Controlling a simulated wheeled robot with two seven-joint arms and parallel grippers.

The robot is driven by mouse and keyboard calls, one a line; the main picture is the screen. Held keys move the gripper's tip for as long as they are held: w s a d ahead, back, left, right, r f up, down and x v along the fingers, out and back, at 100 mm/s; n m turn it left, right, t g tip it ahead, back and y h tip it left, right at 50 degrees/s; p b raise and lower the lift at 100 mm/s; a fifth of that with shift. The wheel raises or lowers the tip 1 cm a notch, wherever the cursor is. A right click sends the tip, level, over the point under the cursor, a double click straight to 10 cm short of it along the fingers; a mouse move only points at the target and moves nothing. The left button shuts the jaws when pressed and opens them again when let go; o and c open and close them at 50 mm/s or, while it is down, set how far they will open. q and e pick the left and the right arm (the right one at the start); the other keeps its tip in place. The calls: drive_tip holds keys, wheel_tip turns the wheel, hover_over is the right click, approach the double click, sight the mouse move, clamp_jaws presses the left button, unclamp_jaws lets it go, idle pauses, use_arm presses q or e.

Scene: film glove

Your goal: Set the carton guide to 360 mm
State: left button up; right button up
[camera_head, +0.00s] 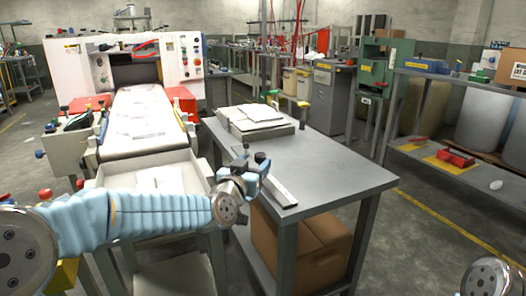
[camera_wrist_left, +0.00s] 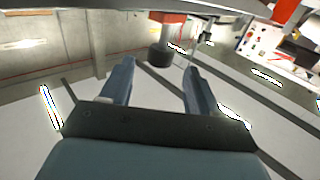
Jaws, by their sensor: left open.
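A pale metal bar (camera_head: 281,192), which may be the carton guide, lies along the left edge of the grey table in the head view. A dark knob (camera_head: 260,157) stands close behind my left gripper (camera_head: 257,170). In the left wrist view a black round knob (camera_wrist_left: 160,56) shows beyond and between the fingertips of my left gripper (camera_wrist_left: 158,72). The fingers are apart with nothing between them. The gripper is over the table's left edge; contact with the bar or knob cannot be told. No scale or 360 mm mark is readable. My right gripper is out of view.
The grey table (camera_head: 340,172) is mostly bare, with a stack of flat white sheets (camera_head: 256,115) at its back. Brown cartons (camera_head: 300,245) sit beneath it. A white machine (camera_head: 70,68) with a conveyor belt (camera_head: 140,120) stands left. A shelf (camera_head: 440,165) stands right.

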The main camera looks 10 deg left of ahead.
sight(263, 154)
use_arm(q)
drive_tip(key=w, duration=0.4)
drive_tip(key=w+d+p, duration=0.1)
drive_tip(key=w, duration=0.2)
drive_tip(key=shift+w, duration=0.1)
drive_tip(key=shift+c, duration=0.2)
clamp_jaws()
drive_tip(key=shift+d, duration=0.1)
